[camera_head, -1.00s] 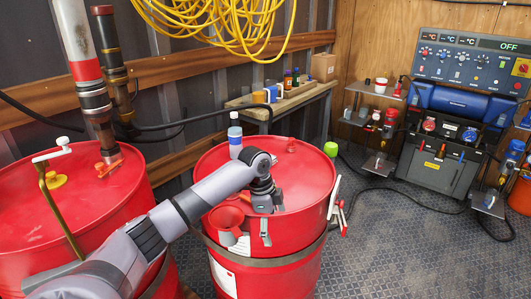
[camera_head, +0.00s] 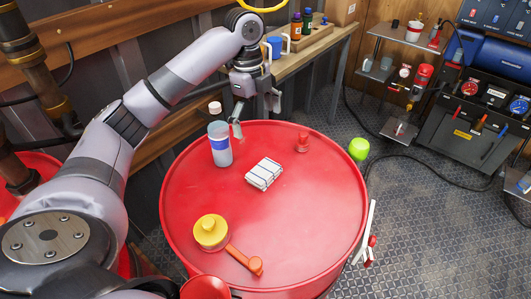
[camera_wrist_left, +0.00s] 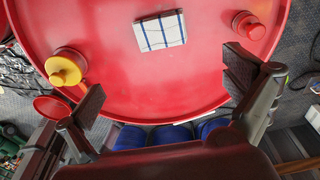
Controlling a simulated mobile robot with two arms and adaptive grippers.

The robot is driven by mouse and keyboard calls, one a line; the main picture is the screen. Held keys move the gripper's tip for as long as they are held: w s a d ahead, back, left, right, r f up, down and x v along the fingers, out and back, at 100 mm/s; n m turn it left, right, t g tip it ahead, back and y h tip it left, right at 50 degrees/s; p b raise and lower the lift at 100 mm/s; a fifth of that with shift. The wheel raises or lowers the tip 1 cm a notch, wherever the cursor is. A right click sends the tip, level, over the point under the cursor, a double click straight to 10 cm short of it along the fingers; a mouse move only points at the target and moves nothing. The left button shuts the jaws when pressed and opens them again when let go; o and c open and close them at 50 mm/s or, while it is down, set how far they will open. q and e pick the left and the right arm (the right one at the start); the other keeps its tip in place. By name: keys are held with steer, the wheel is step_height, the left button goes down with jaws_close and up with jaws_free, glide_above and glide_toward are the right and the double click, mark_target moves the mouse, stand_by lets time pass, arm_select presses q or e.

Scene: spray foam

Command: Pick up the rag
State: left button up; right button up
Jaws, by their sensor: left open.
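The rag (camera_head: 264,173) is a small folded white cloth with dark blue stripes, lying flat on top of the red drum (camera_head: 200,190). It also shows whole in the left wrist view, near the top middle (camera_wrist_left: 160,31). My left gripper (camera_head: 256,113) is open and empty, raised above the far side of the drum, apart from the rag. In the left wrist view its two fingers (camera_wrist_left: 165,88) are wide apart, with the rag beyond them. My right gripper is not in view.
On the drum stand a bottle with a blue band (camera_head: 220,144), a small red cap (camera_head: 303,141) and a yellow-topped container (camera_head: 211,231) beside an orange-handled item (camera_head: 245,259). A wooden bench (camera_head: 320,48) stands behind. The drum top around the rag is clear.

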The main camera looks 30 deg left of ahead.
arm_select(q)
glide_above(264, 170)
steer(key=a, duration=0.2)
step_height(264, 170, down, 4)
steer(key=f, duration=0.2)
steer(key=f+p, duration=0.1)
steer(key=shift+s+d+f, duration=0.2)
steer(key=shift+s+d, duration=0.15)
steer(key=shift+d, duration=0.05)
steer(key=f, duration=0.4)
steer(key=shift+w+d, duration=0.15)
steer(key=shift+w, duration=0.1)
steer(key=shift+f+p, duration=0.2)
steer(key=shift+p, duration=0.1)
steer(key=shift+d+f, duration=0.1)
steer(key=shift+f, duration=0.1)
steer(key=f, duration=0.1)
steer(key=f+p, duration=0.1)
steer(key=f, duration=0.1)
steer(key=shift+w+d+f, duration=0.2)
steer(key=shift+d+f, duration=0.05)
steer(key=shift+f, duration=0.6)
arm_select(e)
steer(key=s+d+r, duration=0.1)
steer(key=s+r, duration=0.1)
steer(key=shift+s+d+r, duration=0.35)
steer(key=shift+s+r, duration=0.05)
